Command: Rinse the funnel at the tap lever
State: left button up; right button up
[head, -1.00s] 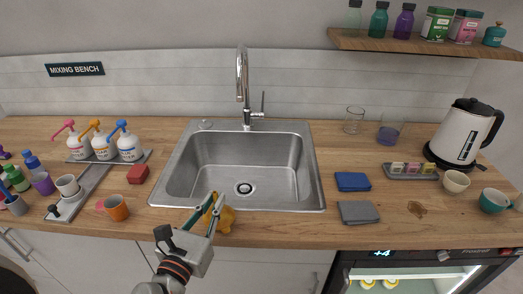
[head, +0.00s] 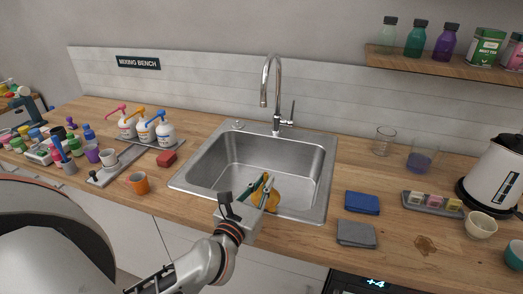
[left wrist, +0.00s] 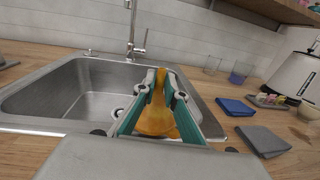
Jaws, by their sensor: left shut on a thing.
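My left gripper (head: 256,192) is shut on the orange funnel (head: 267,200), over the front right part of the sink. In the left wrist view the funnel (left wrist: 156,112) stands between the two green-lined fingers, its narrow stem up and its wide part low. The steel sink (head: 205,165) is empty apart from its drain. The tap (head: 267,80) rises behind the sink with its spout bent toward the front. The tap lever (head: 292,112) is on the right of the tap's base and stands upright; it also shows in the left wrist view (left wrist: 146,40). My right gripper is not in view.
A blue cloth (head: 362,203) and a grey cloth (head: 357,233) lie right of the sink. Glass beakers (head: 384,142) and a kettle (head: 497,175) stand at the right.

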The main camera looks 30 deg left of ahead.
pick_arm(q)
jog(key=w+a+r+n+y, duration=0.2)
jog(key=w+a+r, duration=0.2)
jog(key=w+a, duration=0.2)
jog(key=w+a+f+b, duration=0.1)
jog(key=w+a+b, duration=0.1)
jog(key=w, duration=0.4)
jog(key=w+a+f+b, duration=0.2)
jog(key=w+a, duration=0.1)
jog(key=w, duration=0.4)
jog(key=shift+w+g+y, duration=0.3)
jog(key=shift+y, duration=0.1)
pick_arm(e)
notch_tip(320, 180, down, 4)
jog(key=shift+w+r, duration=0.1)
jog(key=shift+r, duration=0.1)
